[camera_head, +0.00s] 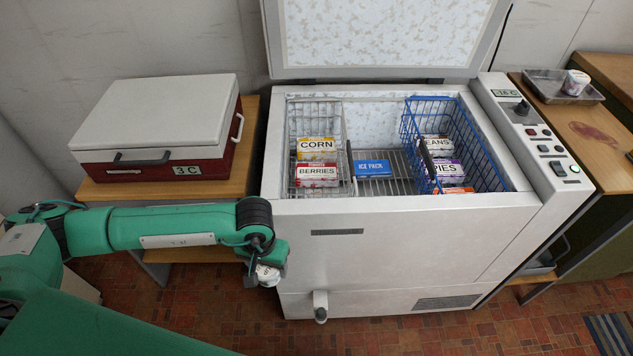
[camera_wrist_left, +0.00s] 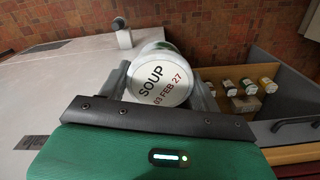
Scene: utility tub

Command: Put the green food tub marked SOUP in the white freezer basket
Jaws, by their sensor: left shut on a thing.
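The food tub marked SOUP (camera_wrist_left: 158,84) shows its white lid, dated 03 FEB 27, in the left wrist view; a little green shows on its side. In the head view it is a small pale shape (camera_head: 268,276), mostly hidden by my gripper. My left gripper (camera_head: 263,270) is shut on it and holds it low in front of the freezer's front left, outside and below the rim. The white freezer basket (camera_head: 296,116) hangs inside the open freezer at the left, with CORN (camera_head: 317,143) and BERRIES (camera_head: 317,169) boxes in it. My right gripper is out of view.
The chest freezer (camera_head: 400,235) has its lid (camera_head: 385,35) raised. A blue ice pack (camera_head: 373,168) lies between the white basket and a blue wire basket (camera_head: 427,104) with boxes. A red and white cooler (camera_head: 150,125) stands on the left bench. A tray (camera_head: 540,82) sits at right.

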